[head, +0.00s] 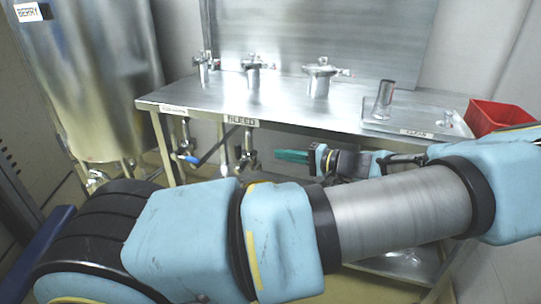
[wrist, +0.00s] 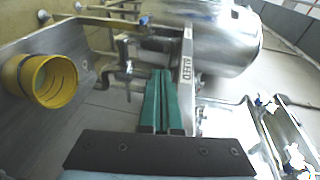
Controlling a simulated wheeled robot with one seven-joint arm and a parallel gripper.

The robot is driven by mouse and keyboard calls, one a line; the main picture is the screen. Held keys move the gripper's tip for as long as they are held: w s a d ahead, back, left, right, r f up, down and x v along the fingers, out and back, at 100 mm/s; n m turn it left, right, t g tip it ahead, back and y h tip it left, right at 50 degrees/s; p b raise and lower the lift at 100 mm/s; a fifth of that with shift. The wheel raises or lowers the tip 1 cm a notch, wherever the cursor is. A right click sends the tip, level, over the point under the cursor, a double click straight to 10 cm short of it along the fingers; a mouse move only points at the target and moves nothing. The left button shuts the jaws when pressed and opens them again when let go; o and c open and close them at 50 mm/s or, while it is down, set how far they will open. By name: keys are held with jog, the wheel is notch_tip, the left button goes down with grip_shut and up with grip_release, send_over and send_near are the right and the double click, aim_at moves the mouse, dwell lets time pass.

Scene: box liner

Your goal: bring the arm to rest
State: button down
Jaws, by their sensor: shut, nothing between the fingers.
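My gripper (head: 280,155) has green fingers. It shows in the head view in front of the steel bench's front edge, a little below the bench top, pointing left. In the wrist view the two green fingers (wrist: 160,73) lie side by side, closed together with nothing between them. My blue and steel arm crosses the lower part of the head view and bends back at the right toward the gripper. The gripper appears clear of the bench and its pipes, though the exact gap is hard to tell.
The steel bench (head: 290,92) carries several metal valve fittings (head: 320,78), a metal cup (head: 383,100) on a tray (head: 418,128), and a red bin (head: 497,117). Valves with a blue handle (head: 188,158) hang below. A steel tank (head: 90,80) stands left. The wrist view shows a yellow cylinder (wrist: 22,75).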

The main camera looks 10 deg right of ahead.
jog(key=s+a+f+n+g+h+p, duration=0.2)
jog(key=s+a+n+g+h+p, duration=0.25)
jog(key=a+g, duration=0.85)
jog(key=s+a+r+n+t+h+p, duration=0.1)
jog(key=s+a+r+t+h, duration=0.1)
jog(key=r, duration=0.6)
jog(key=s+a+r+n+t+h+p, duration=0.1)
jog(key=s+a+r+h, duration=0.3)
jog(key=r, duration=0.4)
jog(key=shift+s+a+t+h, duration=0.4)
jog(key=shift+a+t+h, duration=0.35)
jog(key=shift+h, duration=0.4)
